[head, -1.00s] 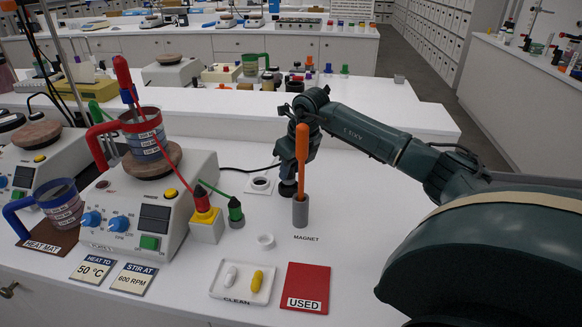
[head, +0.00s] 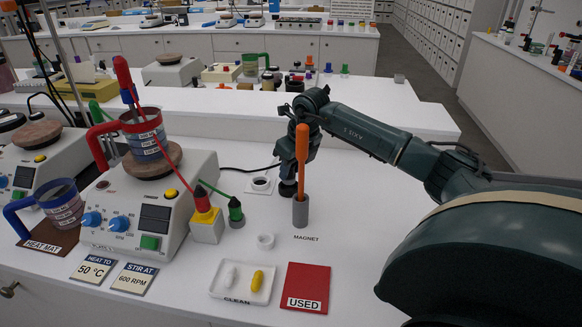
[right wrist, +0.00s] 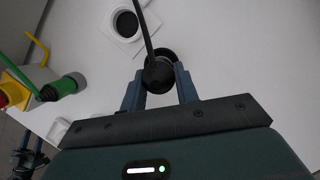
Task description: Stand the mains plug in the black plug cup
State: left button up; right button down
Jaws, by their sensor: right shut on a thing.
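My right gripper (head: 288,181) reaches down near the middle of the bench. In the right wrist view its two fingers (right wrist: 160,98) are closed around the black mains plug (right wrist: 158,75), whose dark cord runs up from it. The black plug cup (right wrist: 167,53) shows as a dark round rim just behind the plug; in the head view it is a dark round shape (head: 287,190) below the gripper. The plug overlaps the cup's rim. I cannot tell how deep it sits in it.
A grey holder (head: 300,211) with an orange-handled rod (head: 303,153) stands right in front of the right gripper. A white square plate with a dark round opening (head: 262,184) lies to the left.

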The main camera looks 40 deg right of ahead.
aim_at(294, 168)
pick_arm(q)
jog(key=shift+f+b, duration=0.9)
jog(key=shift+f, duration=0.05)
pick_arm(e)
jog(key=shift+f, duration=1.4)
jog(key=c, duration=1)
grip_release()
jog(key=shift+o, duration=0.2)
jog(key=v, duration=0.6)
jog(key=shift+r+b, duration=0.15)
jog(key=shift+b, duration=0.15)
jog(key=shift+s+r, duration=0.25)
jog(key=shift+r, duration=0.4)
pick_arm(q)
jog(key=shift+w+d+r, duration=0.1)
jog(key=shift+d+r, duration=0.35)
jog(key=shift+r, duration=0.1)
jog(key=shift+a, duration=0.1)
